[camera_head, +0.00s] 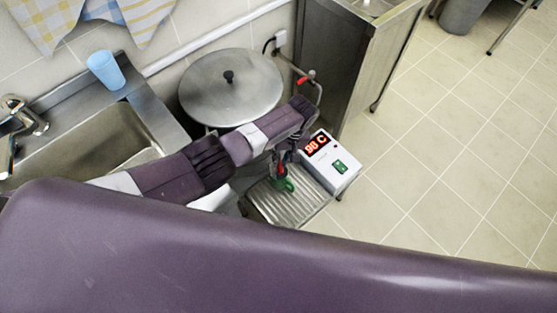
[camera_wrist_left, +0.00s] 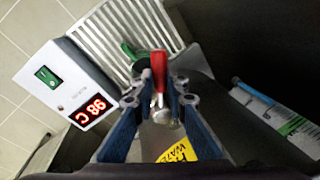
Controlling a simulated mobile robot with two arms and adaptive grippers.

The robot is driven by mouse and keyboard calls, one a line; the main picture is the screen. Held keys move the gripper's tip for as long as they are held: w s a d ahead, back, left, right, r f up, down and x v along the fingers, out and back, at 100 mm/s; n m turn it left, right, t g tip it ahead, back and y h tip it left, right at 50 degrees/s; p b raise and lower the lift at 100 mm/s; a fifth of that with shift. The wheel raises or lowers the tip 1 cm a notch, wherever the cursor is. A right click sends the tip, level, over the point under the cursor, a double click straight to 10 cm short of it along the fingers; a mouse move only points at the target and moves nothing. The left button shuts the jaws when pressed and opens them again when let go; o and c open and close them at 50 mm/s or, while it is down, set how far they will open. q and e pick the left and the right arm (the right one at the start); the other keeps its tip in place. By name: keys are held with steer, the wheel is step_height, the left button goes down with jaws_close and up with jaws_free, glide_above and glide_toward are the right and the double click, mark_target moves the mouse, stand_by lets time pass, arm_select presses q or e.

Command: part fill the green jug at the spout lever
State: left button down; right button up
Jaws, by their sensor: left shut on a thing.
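My left gripper (camera_head: 281,160) reaches over the drip tray from the left, and it also shows in the left wrist view (camera_wrist_left: 158,90). Its blue fingers are closed on the red spout lever (camera_wrist_left: 158,68), with a metal part of the spout (camera_wrist_left: 161,113) below it. The green jug (camera_head: 284,185) is at the metal drip tray (camera_head: 305,206), below the gripper and mostly hidden by it. Only a green piece of the jug (camera_wrist_left: 128,50) shows in the left wrist view, so its water level is hidden. My right gripper is in neither view.
A white box (camera_head: 330,165) with a red 98 C display stands right beside the tray. A large lidded pot (camera_head: 230,88) is behind my arm. A sink (camera_head: 95,145) and blue cup (camera_head: 105,70) are left. A red-handled pipe valve (camera_head: 303,79) is behind. Floor at right is clear.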

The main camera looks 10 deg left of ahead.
arm_select(q)
steer(key=shift+w, duration=0.15)
stand_by(0.3)
steer(key=c, duration=1.9)
jaws_free()
step_height(320, 180, up, 12)
steer(key=d, duration=0.2)
steer(key=shift+w+d, duration=0.15)
steer(key=shift+w, duration=0.2)
steer(key=shift+f, duration=0.1)
